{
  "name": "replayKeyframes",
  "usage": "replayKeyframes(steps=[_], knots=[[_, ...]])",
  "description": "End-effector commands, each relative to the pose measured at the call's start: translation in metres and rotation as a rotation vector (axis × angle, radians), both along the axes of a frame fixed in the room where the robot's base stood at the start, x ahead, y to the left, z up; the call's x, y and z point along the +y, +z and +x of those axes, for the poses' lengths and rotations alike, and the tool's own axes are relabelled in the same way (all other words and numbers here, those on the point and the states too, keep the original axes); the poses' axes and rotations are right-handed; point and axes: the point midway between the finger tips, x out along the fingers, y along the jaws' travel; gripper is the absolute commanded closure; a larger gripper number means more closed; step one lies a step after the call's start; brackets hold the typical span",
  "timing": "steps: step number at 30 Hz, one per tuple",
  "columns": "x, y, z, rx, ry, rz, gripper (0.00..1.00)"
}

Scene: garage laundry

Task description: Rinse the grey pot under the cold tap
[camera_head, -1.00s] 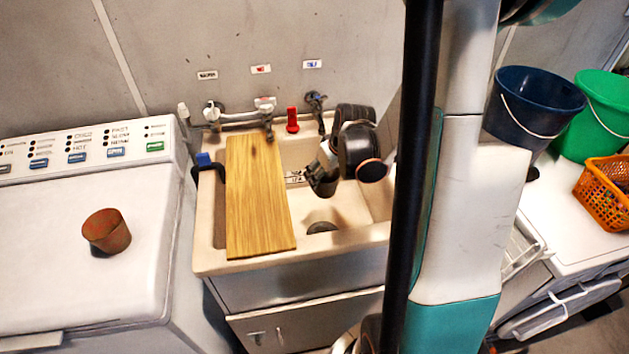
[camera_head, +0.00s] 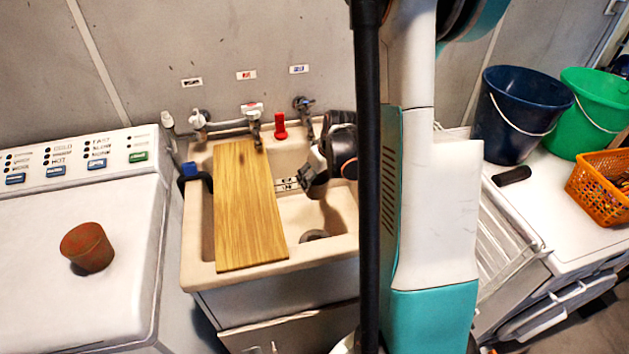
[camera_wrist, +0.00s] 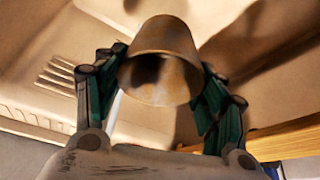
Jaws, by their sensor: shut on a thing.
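The grey pot (camera_wrist: 160,70) is between the two fingers of my gripper (camera_wrist: 163,80), which is shut on it; its mouth faces the wrist camera and looks brownish and dark inside. In the head view the pot (camera_head: 315,184) shows as a small dark shape over the right part of the sink basin (camera_head: 280,212), above the drain. My gripper (camera_head: 322,160) there is partly hidden by my own arm. The tap under the blue-marked label (camera_head: 304,104) is on the wall behind and above the pot. I cannot make out running water.
A wooden board (camera_head: 248,215) lies across the left of the sink. A red bottle-like item (camera_head: 280,127) stands at its back. A terracotta pot (camera_head: 87,248) sits on the left machine. Blue (camera_head: 520,115) and green (camera_head: 592,112) buckets and an orange basket (camera_head: 600,188) stand right.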

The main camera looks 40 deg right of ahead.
Motion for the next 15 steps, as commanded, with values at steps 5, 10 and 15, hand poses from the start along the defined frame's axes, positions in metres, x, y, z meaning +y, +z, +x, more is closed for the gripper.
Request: replayKeyframes(steps=[5,10,15], knots=[[-0.012,-0.003,0.011,0.000,0.000,0.000,0.55],[-0.023,-0.006,0.021,0.000,0.001,0.000,0.55],[-0.035,-0.009,0.031,0.000,0.000,0.000,0.55]])
